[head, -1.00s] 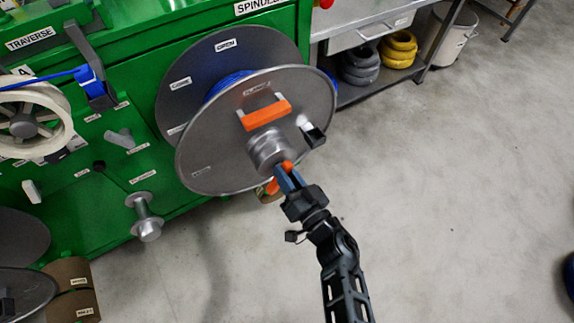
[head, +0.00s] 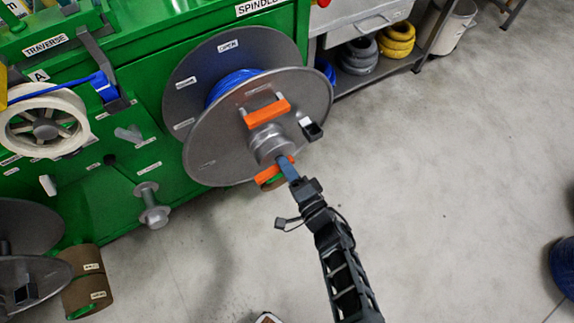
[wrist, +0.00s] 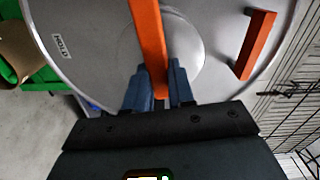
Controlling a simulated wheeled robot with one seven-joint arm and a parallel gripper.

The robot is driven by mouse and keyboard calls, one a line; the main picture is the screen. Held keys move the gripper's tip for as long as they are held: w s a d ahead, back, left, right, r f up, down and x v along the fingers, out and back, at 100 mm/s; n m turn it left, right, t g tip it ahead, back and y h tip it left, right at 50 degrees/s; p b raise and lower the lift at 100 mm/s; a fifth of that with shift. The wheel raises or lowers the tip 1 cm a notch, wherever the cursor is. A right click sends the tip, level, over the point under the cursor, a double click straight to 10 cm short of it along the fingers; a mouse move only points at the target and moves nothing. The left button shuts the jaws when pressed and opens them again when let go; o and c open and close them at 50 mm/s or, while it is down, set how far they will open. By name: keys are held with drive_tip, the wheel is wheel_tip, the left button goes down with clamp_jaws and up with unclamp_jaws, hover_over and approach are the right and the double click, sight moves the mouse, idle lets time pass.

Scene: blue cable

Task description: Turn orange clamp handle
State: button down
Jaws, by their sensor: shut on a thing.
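The orange clamp handle (head: 268,174) is a flat bar at the lower front of the silver hub (head: 268,142) on the reel. My gripper (head: 287,168) reaches it from below right. In the wrist view, the handle (wrist: 149,38) runs up from between the two blue-grey fingers (wrist: 159,90), which are shut on its near end. The handle lies across the round hub face in that view. The hub's far side and the handle's joint are hidden.
A second orange bar (head: 267,112) on posts is fixed to the grey reel flange (head: 215,150), with a small black-ended part (head: 311,128) beside it. The green machine (head: 110,200) stands behind.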

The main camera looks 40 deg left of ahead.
drive_tip(key=shift+m, duration=0.8)
drive_tip(key=c, duration=1)
unclamp_jaws()
drive_tip(key=shift+o, duration=0.2)
drive_tip(key=p+v, duration=0.3)
drive_tip(key=v, duration=0.4)
drive_tip(key=shift+d, duration=0.4)
drive_tip(key=shift+s, duration=0.15)
